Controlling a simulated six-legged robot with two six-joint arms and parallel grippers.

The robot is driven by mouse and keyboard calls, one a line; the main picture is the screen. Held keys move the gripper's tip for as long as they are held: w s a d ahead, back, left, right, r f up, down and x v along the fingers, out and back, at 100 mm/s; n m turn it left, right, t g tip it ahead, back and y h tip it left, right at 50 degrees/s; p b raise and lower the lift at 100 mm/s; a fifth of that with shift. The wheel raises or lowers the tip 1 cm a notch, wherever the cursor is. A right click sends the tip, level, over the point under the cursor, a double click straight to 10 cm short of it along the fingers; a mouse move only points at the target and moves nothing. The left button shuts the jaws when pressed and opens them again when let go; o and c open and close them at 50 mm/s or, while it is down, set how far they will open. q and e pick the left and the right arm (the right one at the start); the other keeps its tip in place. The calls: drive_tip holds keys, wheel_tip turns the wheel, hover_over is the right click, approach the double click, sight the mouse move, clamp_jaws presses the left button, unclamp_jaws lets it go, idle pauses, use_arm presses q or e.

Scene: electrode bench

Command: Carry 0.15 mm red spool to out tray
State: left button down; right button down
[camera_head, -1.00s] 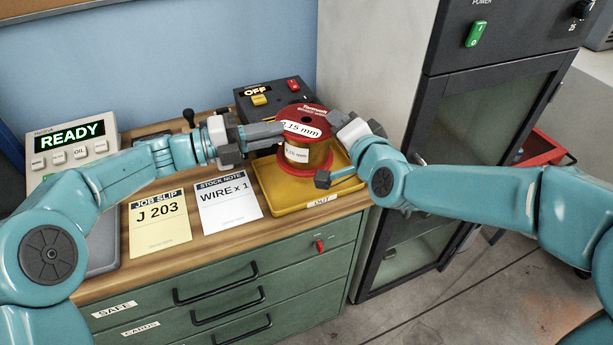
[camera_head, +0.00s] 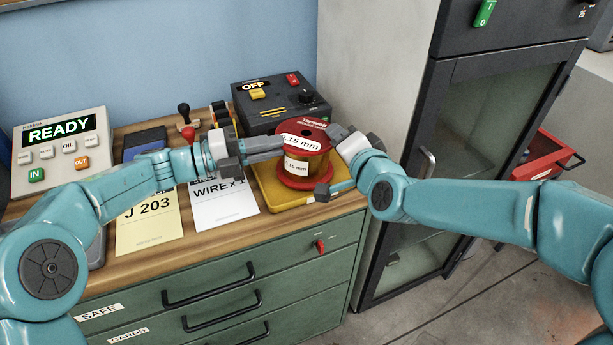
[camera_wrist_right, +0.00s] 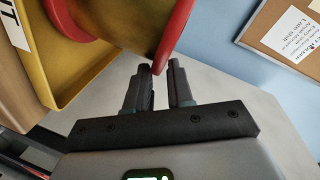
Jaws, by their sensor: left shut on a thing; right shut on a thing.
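The red spool (camera_head: 303,157) with white 0.15 mm labels stands about upright over the yellow out tray (camera_head: 274,195). My left gripper (camera_head: 278,148) is shut on the spool from its left side. My right gripper (camera_head: 329,163) is shut on it from the right. In the right wrist view, the spool's red flange (camera_wrist_right: 175,35) runs down to the fingers of my right gripper (camera_wrist_right: 160,70), and the tray's yellow rim (camera_wrist_right: 85,85) shows at left. The spool's base is low, close to the tray, but I cannot tell whether it touches.
A black box (camera_head: 285,100) reading OFF stands behind the tray. A READY panel (camera_head: 60,150) stands at far left. The job slip (camera_head: 150,225) and stock note (camera_head: 222,208) lie left of the tray. A dark cabinet (camera_head: 470,150) stands right of the bench.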

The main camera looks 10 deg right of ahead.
use_arm(q)
drive_tip(key=c, duration=1.3)
unclamp_jaws()
drive_tip(key=shift+s+d+r, duration=0.15)
drive_tip(key=shift+r, duration=0.05)
use_arm(e)
drive_tip(key=c, duration=1.1)
unclamp_jaws()
drive_tip(key=shift+s+a+f, duration=0.15)
drive_tip(key=shift+a+f, duration=0.15)
drive_tip(key=shift+a, duration=0.05)
use_arm(q)
drive_tip(key=shift+o, duration=0.5)
drive_tip(key=shift+s, duration=0.15)
use_arm(e)
drive_tip(key=shift+o, duration=0.5)
drive_tip(key=shift+s+r, duration=0.1)
drive_tip(key=shift+s, duration=0.05)
drive_tip(key=shift+d, duration=0.15)
use_arm(q)
drive_tip(key=shift+f, duration=0.1)
use_arm(e)
drive_tip(key=shift+r, duration=0.1)
